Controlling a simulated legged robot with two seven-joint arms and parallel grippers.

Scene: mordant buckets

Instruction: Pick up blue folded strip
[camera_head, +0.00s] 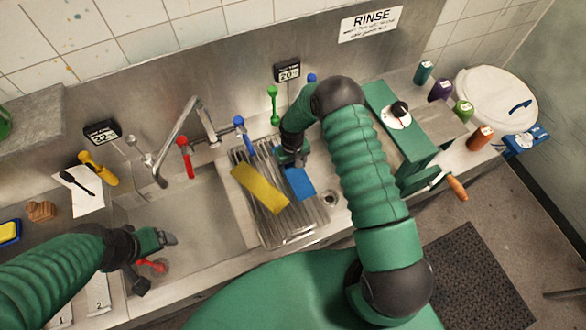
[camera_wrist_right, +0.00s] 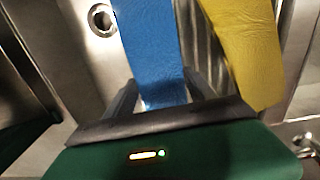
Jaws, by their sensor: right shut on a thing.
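The blue folded strip (camera_head: 299,184) is at the right part of the ribbed metal drainer (camera_head: 275,226), just right of a yellow strip (camera_head: 262,189). My right gripper (camera_head: 291,158) reaches down to its far end. In the right wrist view the blue strip (camera_wrist_right: 152,50) runs between the two dark fingers of my right gripper (camera_wrist_right: 158,95), which are shut on it. The yellow strip (camera_wrist_right: 243,45) lies beside it, outside the fingers.
A faucet (camera_head: 183,135) and several colored-handled tools stand behind the sink. A green machine with a crank (camera_head: 408,130) stands right of my right arm. A round drain hole (camera_head: 330,198) lies right of the drainer. A red object (camera_head: 152,265) is near my left gripper.

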